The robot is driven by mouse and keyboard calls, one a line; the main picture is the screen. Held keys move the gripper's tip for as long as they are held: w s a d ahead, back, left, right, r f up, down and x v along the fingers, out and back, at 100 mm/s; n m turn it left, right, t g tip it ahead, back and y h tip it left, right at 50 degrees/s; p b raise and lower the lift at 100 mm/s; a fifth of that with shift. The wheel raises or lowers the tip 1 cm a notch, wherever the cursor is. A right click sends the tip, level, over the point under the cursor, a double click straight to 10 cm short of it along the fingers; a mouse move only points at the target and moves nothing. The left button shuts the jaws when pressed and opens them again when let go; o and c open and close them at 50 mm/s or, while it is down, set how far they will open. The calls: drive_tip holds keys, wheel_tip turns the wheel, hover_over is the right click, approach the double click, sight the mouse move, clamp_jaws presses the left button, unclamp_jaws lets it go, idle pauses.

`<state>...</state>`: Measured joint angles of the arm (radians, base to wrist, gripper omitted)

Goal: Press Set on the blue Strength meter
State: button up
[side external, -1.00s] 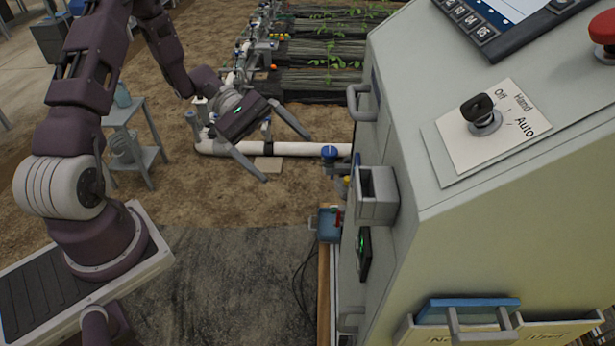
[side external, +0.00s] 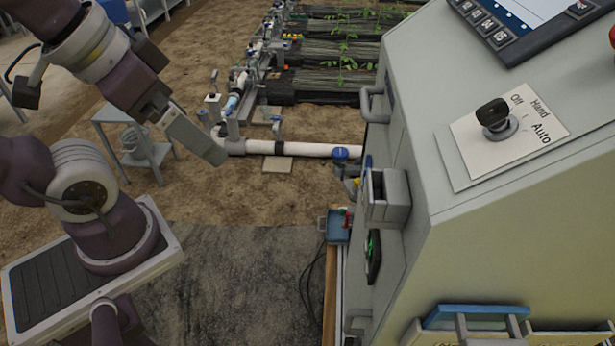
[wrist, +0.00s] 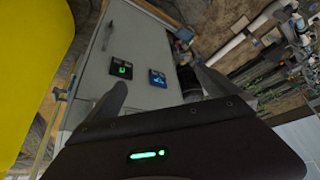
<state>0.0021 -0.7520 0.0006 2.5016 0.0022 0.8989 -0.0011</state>
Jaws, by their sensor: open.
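The blue meter (wrist: 157,78) is a small blue square on the grey cabinet's front in the wrist view. Its buttons are too small to read, so I cannot pick out Set. A black meter with a green display (wrist: 121,70) sits to its left; it shows edge-on in the side view (side external: 374,256). My gripper (wrist: 160,78) is open and empty, its fingers spread either side of the blue meter in the picture. In the side view my gripper (side external: 215,157) hangs in the air left of the cabinet, well apart from it; one finger shows clearly.
A grey holder (side external: 386,197) and a handle (side external: 372,105) stick out from the cabinet (side external: 520,230). A white pipe (side external: 310,150) runs along the soil. A small grey stand (side external: 140,150) is behind my arm. Something large and yellow (wrist: 30,65) fills the wrist view's left side. Air between gripper and cabinet is clear.

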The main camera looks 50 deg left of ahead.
clamp_jaws()
idle(1.5)
